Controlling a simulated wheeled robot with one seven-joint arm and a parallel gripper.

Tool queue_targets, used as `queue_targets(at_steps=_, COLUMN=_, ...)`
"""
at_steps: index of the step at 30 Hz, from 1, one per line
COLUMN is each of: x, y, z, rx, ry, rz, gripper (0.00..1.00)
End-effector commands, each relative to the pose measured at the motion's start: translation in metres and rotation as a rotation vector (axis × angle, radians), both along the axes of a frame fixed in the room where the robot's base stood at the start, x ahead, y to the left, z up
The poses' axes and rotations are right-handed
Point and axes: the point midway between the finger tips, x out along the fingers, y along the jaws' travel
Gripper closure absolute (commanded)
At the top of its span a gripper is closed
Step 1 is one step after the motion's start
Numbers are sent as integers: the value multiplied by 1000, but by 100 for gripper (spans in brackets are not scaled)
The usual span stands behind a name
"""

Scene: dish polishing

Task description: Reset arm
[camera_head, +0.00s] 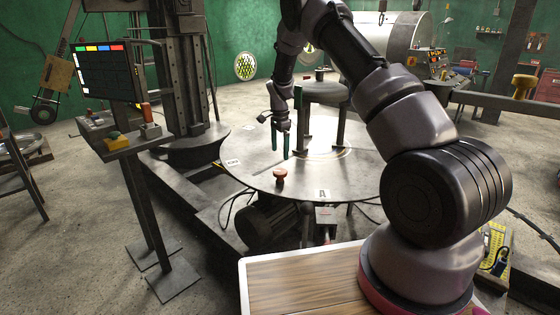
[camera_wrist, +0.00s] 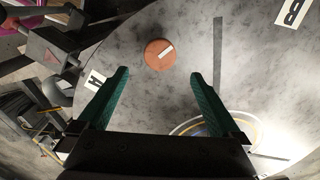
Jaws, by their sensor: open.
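My gripper (camera_head: 280,143) hangs from my arm above the round grey table, with its fingers pointing down. In the wrist view my gripper (camera_wrist: 160,88) has two green fingers spread wide apart with nothing between them. A red round knob-like piece (camera_head: 280,177) stands on the table near its front edge. In the wrist view the red piece (camera_wrist: 160,55) shows from above with a white label, beyond the fingertips and apart from them. The round table (camera_head: 240,180) also fills much of the wrist view (camera_wrist: 185,25).
A dark polishing machine column (camera_head: 180,80) stands behind the table on the left. A monitor (camera_head: 105,70) and a control stand (camera_head: 125,145) are at the left. A dark raised fixture (camera_head: 325,92) stands at the table's back right. Open floor (camera_head: 60,240) lies at the left.

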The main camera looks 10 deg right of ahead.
Motion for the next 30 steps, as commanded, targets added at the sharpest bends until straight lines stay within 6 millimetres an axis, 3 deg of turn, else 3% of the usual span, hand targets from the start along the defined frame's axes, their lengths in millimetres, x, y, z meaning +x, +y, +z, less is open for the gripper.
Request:
queue_targets(at_steps=3, x=0, y=0, z=11, rx=-1, ry=0, rz=0, gripper=0)
queue_targets(at_steps=14, x=0, y=0, z=15, rx=0, ry=1, rz=0, gripper=0)
queue_targets(at_steps=17, x=-1, y=-1, z=24, rx=4, ry=-7, rz=4, gripper=0)
queue_targets(at_steps=20, x=-6, y=-5, z=52, rx=22, ry=-30, rz=26, gripper=0)
queue_targets(at_steps=23, x=-18, y=-11, z=99, rx=48, ry=-69, rz=71, gripper=0)
queue_targets(at_steps=30, x=-75, y=-29, z=218, rx=101, ry=-191, rz=220, gripper=0)
